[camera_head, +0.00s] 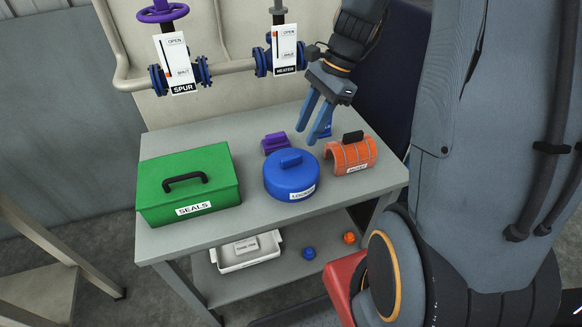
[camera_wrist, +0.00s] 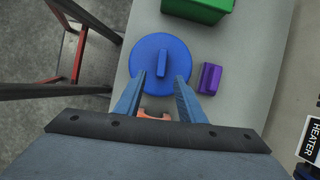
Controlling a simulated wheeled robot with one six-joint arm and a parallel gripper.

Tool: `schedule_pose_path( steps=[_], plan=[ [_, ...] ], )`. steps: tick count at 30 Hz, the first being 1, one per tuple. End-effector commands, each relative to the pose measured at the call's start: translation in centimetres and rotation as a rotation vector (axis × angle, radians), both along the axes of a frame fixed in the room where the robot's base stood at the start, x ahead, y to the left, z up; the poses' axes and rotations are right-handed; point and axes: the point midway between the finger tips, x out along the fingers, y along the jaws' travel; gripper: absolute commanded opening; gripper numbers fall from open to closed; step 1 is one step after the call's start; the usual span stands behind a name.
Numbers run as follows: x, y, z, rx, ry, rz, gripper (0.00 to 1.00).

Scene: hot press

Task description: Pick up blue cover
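A round blue cover (camera_head: 292,180) with a bar handle on top and a white label on its side sits on the grey table. It also shows from above in the wrist view (camera_wrist: 145,55), with its handle running roughly lengthwise between the fingertips in the picture. My gripper (camera_head: 308,136) is open, its two blue fingers pointing down above the table. It is apart from the cover, above and behind it in the head view. In the wrist view my gripper (camera_wrist: 160,77) has nothing visible held between its fingers.
A green SEALS box (camera_head: 215,171) stands left of the cover, an orange curved piece (camera_head: 338,159) with a black handle to its right, and a small purple piece (camera_head: 274,143) behind. Pipes and valves (camera_head: 163,15) are at the back. A white tray (camera_head: 250,263) sits on the lower shelf.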

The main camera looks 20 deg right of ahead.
Motion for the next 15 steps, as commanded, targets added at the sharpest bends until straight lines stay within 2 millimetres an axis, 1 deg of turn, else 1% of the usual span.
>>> schedule_pose_path(
  steps=[3, 10, 15],
  plan=[
    [-0.1, 0.7, -1.2, 0.003, 0.007, -0.003, 0.36],
    [-0.1, 1.9, -3.0, 0.002, 0.005, 0.003, 0.36],
    [-0.1, 3.1, -4.9, 0.002, 0.005, 0.003, 0.36]
  ],
)
